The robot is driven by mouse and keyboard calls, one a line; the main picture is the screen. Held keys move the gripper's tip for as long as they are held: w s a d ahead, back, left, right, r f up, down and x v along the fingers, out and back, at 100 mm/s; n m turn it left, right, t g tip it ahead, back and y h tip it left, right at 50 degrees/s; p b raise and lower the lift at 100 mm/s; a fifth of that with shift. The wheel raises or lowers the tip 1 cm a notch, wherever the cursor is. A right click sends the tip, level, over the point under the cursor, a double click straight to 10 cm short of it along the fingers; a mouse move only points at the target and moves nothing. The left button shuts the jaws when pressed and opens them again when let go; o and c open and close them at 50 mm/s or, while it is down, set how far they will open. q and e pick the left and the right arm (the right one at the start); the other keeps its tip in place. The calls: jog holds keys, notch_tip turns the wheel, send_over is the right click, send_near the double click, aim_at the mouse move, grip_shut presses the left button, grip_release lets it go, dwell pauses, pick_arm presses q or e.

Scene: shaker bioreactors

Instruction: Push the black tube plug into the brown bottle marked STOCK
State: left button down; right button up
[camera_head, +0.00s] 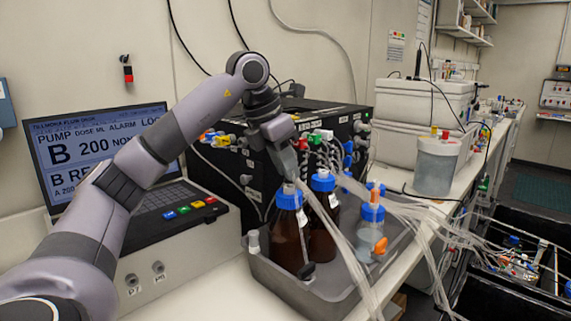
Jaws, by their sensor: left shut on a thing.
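My left gripper (287,173) points down right above the blue cap (289,198) of the front brown bottle (286,243). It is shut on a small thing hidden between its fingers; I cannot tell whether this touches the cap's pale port. A second brown bottle (322,240) with a blue cap stands close behind to the right. Both bottles carry white tags, but I cannot read STOCK on either. A small black piece (306,271) shows low in front of the front bottle, at the end of a thin line; I cannot tell whether it is the tube plug. My right gripper is out of view.
The bottles stand in a grey tray (262,279) with a clear vessel (371,238) with blue and orange fittings. Clear tubes (345,255) hang across the tray's front. A black pump unit (245,180) stands close behind, a laptop-like console (100,150) at left.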

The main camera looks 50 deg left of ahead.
pick_arm(q)
jog(key=shift+f, duration=0.45)
dwell(0.4)
jog(key=c, duration=0.9)
grip_release()
jog(key=v, duration=0.7)
jog(key=shift+p, duration=0.35)
